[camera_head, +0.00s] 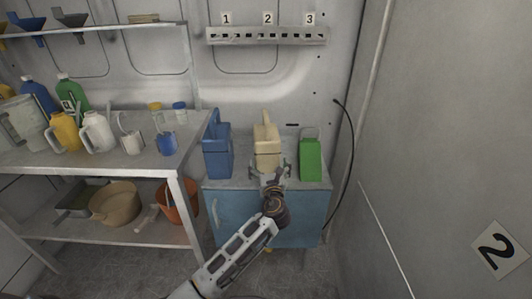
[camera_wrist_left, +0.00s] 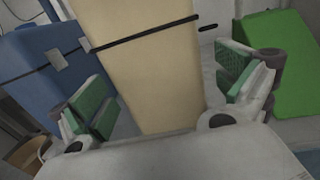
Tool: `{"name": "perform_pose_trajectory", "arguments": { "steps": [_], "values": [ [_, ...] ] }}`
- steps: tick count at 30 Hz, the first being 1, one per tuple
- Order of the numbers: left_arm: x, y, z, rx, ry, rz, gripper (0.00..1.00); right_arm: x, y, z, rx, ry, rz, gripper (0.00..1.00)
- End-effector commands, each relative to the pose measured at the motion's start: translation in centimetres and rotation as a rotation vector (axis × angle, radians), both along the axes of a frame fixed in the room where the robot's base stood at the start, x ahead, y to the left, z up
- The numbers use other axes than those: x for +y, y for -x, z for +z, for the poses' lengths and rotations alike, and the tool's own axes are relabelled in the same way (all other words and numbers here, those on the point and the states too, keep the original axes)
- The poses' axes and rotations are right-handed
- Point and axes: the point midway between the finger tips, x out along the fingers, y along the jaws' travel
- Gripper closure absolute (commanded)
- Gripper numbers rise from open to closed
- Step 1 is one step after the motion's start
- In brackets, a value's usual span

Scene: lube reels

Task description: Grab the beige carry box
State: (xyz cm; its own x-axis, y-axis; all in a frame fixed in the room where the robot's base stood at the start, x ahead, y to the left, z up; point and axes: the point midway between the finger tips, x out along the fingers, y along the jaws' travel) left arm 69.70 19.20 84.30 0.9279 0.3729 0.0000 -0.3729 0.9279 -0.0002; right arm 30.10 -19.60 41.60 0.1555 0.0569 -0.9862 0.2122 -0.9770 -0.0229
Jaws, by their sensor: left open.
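The beige carry box (camera_head: 267,142) stands upright on top of a blue cabinet, between a blue carry box (camera_head: 217,146) and a green carry box (camera_head: 311,156). In the left wrist view the beige box (camera_wrist_left: 143,65) fills the middle, with a dark strap across it. My left gripper (camera_head: 271,172) is in front of the beige box in the head view. In the left wrist view its green-padded fingers (camera_wrist_left: 165,98) are open, one on each side of the beige box, with gaps visible. My right gripper is not in view.
The blue cabinet (camera_head: 262,217) stands below the boxes. A metal shelf (camera_head: 100,150) with bottles, jugs and bins is at the left. A wall rail numbered 1 to 3 (camera_head: 266,36) hangs above. A black cable (camera_head: 350,150) hangs at the right wall.

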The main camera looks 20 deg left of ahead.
Motion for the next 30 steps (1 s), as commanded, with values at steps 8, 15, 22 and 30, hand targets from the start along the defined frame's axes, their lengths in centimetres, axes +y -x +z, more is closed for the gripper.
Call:
{"name": "perform_pose_trajectory", "arguments": {
  "steps": [8, 15, 22, 30],
  "values": [
    [0.4, -0.7, 0.0, 0.0, -0.001, 0.001, 0.0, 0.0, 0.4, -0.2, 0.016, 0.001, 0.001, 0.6],
    [1.3, -2.5, 0.1, 0.0, 0.001, 0.001, 0.0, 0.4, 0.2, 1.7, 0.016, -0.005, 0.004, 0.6],
    [2.0, -4.2, 0.1, -0.001, -0.001, 0.0, 0.0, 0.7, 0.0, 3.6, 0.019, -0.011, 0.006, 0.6],
    [2.2, -4.7, 0.2, 0.0, -0.001, 0.001, 0.0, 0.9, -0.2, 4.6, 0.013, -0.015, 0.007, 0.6]
  ]
}}
